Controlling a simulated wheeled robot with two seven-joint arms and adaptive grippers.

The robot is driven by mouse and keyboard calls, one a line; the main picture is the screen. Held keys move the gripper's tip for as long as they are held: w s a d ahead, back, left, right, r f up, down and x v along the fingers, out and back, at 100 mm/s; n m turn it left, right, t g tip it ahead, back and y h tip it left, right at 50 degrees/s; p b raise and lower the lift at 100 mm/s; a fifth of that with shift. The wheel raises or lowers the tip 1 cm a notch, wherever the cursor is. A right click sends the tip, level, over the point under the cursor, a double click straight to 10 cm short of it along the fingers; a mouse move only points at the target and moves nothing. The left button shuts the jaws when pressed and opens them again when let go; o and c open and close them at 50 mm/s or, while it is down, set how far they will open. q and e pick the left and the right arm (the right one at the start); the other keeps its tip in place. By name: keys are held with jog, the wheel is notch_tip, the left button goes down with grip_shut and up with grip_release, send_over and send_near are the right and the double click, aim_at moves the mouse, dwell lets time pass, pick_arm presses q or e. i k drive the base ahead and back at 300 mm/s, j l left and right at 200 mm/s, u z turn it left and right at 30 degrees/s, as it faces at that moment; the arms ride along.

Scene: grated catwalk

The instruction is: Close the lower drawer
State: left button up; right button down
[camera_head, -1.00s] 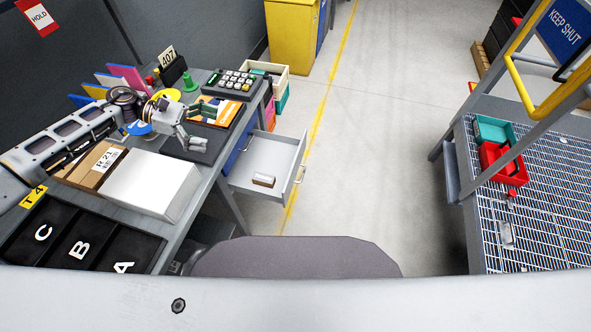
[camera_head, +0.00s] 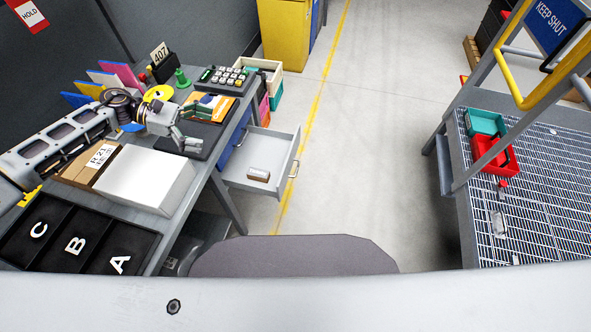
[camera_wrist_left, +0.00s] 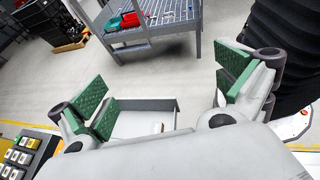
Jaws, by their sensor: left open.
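A grey drawer (camera_head: 268,150) stands pulled out from the right side of the desk, with a bar handle (camera_head: 294,168) on its front. A small brown and white box (camera_head: 258,174) lies in it. The drawer also shows between the fingers in the left wrist view (camera_wrist_left: 130,124). My left gripper (camera_head: 197,124) is open and empty above the desk top, left of the drawer and apart from it. Its green finger pads are spread wide in the left wrist view (camera_wrist_left: 165,100). My right gripper is not in view.
The floor right of the drawer is clear up to the grated platform (camera_head: 530,200).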

aim_at(275, 151)
jog(key=k+l, duration=0.25)
jog(key=k, duration=0.15)
jog(key=k+l, duration=0.3)
jog(key=k, duration=0.1)
